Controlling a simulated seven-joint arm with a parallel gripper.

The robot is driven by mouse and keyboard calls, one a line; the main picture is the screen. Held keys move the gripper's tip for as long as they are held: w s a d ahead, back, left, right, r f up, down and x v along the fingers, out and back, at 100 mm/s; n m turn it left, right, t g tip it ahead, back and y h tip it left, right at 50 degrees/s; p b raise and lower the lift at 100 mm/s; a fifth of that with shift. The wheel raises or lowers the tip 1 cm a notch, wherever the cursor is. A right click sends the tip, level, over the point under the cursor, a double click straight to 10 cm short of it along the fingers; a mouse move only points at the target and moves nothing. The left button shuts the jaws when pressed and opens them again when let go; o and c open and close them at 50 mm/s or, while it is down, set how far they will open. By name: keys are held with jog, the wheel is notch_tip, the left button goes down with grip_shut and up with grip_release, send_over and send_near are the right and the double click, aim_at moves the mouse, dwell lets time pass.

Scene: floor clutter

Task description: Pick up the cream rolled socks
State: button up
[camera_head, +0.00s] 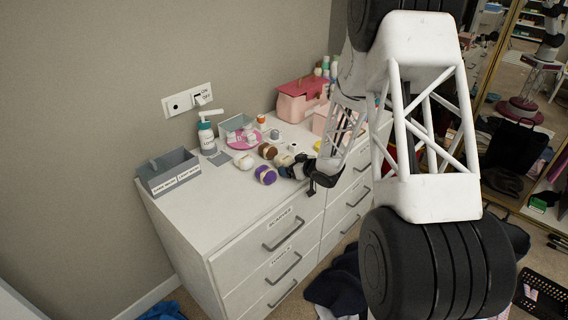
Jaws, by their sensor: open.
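The cream rolled socks appear to be the small pale rounded bundle (243,161) on the white dresser top, left of the other small rolled bundles. My gripper (284,164) is low over the dresser top, to the right of the pale bundle and apart from it. It is open; no held object can be made out. A purple roll with a pale band (265,175) lies just left of my gripper, and a brown roll (267,151) lies just behind it. The exact gap between my fingers and these rolls is hard to tell.
The dresser (240,215) carries a grey labelled bin (168,174), a lotion pump bottle (207,137), a pink plate (242,138) and a pink case (301,100). The front left of the top is clear. Dark cloth (335,285) lies on the floor.

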jog(key=c, duration=1)
jog(key=shift+r, duration=0.2)
jog(key=shift+r, duration=4.85)
